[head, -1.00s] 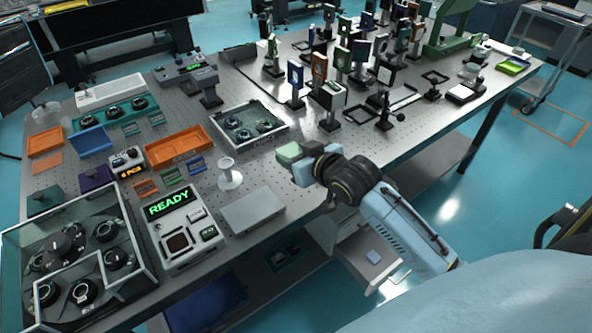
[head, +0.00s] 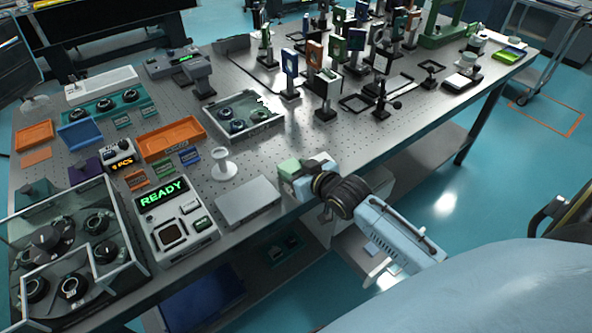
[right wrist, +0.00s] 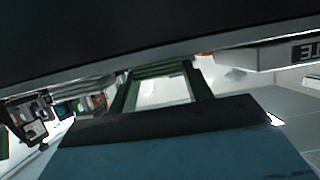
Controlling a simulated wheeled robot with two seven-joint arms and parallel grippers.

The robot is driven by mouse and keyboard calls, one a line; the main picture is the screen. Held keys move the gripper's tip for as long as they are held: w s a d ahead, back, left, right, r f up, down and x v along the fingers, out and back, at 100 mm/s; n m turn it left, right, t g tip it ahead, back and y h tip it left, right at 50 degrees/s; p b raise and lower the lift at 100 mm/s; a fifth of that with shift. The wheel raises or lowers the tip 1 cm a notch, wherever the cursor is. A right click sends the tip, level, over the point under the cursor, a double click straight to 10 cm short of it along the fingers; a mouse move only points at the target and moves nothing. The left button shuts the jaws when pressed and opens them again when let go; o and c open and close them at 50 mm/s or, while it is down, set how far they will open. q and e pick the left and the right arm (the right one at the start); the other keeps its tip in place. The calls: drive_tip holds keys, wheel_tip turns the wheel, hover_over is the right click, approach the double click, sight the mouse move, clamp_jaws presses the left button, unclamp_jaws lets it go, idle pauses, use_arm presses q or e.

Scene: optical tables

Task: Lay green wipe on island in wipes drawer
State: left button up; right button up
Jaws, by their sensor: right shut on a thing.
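The green wipe (head: 289,167) is a small pale green block-like piece at the tip of my right gripper (head: 298,180) in the head view. The gripper is shut on it, by the table's front edge, just right of a flat grey box. Below the tabletop, an open drawer (head: 378,268) shows partly behind my right arm, with a small pale piece (head: 398,252) near it. Whether this is the wipes drawer I cannot tell. In the right wrist view, large dark and blue-grey surfaces fill much of the picture, and I cannot make out the wipe. My left gripper is not in view.
The grey box (head: 247,201) and a white spool (head: 223,165) stand left of the gripper. A device reading READY (head: 175,222) and a glass-walled case (head: 75,250) are farther left. Optic mounts (head: 327,90) crowd the table's back right.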

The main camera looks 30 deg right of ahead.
drive_tip(key=shift+f, duration=0.1)
drive_tip(key=o, duration=0.7)
drive_tip(key=shift+c, duration=0.2)
drive_tip(key=shift+s+r, duration=0.15)
drive_tip(key=shift+r, duration=0.05)
drive_tip(key=p+v, duration=0.2)
drive_tip(key=v, duration=0.9)
drive_tip(key=shift+s, duration=0.35)
